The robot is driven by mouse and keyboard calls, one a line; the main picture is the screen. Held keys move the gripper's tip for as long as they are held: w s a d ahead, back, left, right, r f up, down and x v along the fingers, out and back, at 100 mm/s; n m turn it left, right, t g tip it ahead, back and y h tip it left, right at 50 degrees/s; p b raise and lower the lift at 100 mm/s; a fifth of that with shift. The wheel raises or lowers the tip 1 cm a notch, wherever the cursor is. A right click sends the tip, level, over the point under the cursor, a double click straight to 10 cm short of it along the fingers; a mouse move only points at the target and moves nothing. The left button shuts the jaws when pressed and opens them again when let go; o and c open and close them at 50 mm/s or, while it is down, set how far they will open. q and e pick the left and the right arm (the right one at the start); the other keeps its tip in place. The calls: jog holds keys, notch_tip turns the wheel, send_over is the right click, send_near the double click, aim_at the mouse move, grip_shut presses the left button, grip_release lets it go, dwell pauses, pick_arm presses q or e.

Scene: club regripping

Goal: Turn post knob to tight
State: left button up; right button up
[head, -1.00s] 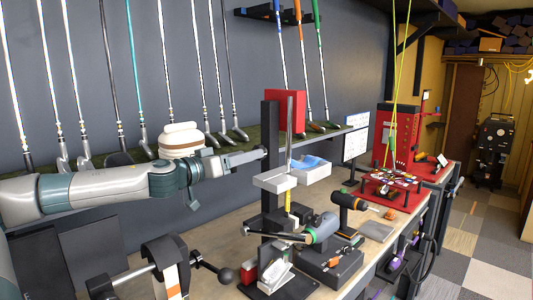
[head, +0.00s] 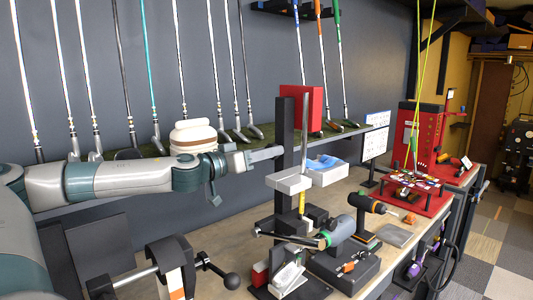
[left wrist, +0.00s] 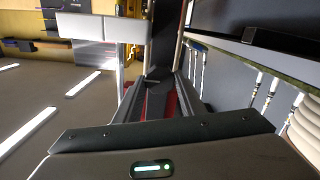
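A black upright post (head: 286,130) stands on the bench, with a red block at its top and a white tray on its side. My left gripper (head: 268,153) reaches in from the left, level, with its tips at the post's left side. No knob shows clearly; it may be hidden by the fingers. In the left wrist view the two fingers (left wrist: 160,95) are spread apart, with the dark post (left wrist: 163,45) beyond them and something red low between them. I cannot tell whether they touch anything. My right gripper is not in view.
A white-and-tan rounded stack (head: 193,137) stands close behind my left wrist. Golf clubs lean along the wall shelf. A clamp with a black ball handle (head: 232,281) is in front. A power tool (head: 365,202) and a red stand (head: 415,190) are to the right.

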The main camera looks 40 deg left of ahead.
pick_arm(q)
jog(key=shift+f+m+b, duration=0.1)
jog(key=shift+m+b, duration=0.2)
jog(key=shift+m, duration=0.2)
jog(key=m+b, duration=0.4)
jog(key=m, duration=1.8)
jog(key=shift+d+b, duration=0.1)
jog(key=shift+b, duration=0.3)
jog(key=o, duration=1)
jog(key=shift+o, duration=0.2)
